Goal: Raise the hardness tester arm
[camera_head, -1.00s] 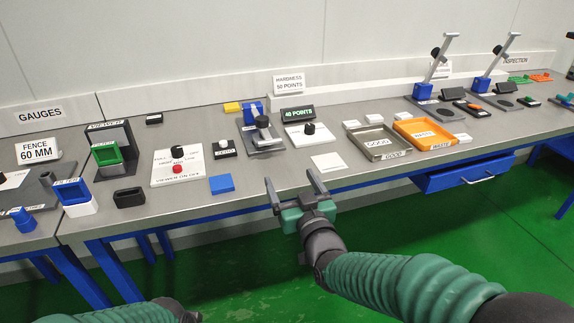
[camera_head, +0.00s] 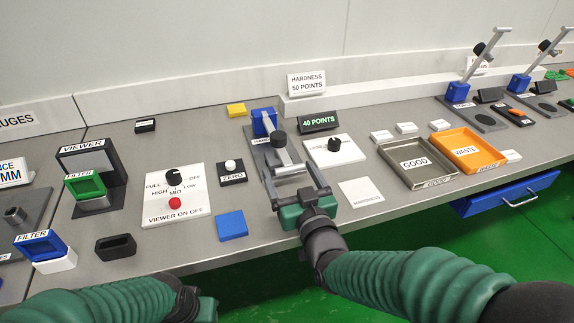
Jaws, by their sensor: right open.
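The hardness tester has a blue post (camera_head: 263,122) on a dark grey base (camera_head: 258,150). Its silver arm (camera_head: 282,156) is lowered, lying forward from the post over the base, with a black knob (camera_head: 278,138) on top. My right gripper (camera_head: 290,173) is open, its two fingers spread on either side of the arm's near end. I cannot tell whether they touch anything. A display (camera_head: 319,122) right of the tester reads 40 POINTS. My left gripper (camera_head: 190,304) shows only partly at the bottom edge, and its fingers are not clear.
A white panel with a black knob (camera_head: 334,144) stands close right of the tester. A ZERO button box (camera_head: 232,172) and a blue block (camera_head: 231,225) lie left of it. The GOOD tray (camera_head: 394,153) and WASTE tray (camera_head: 492,143) are farther right. The front table edge is below my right gripper.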

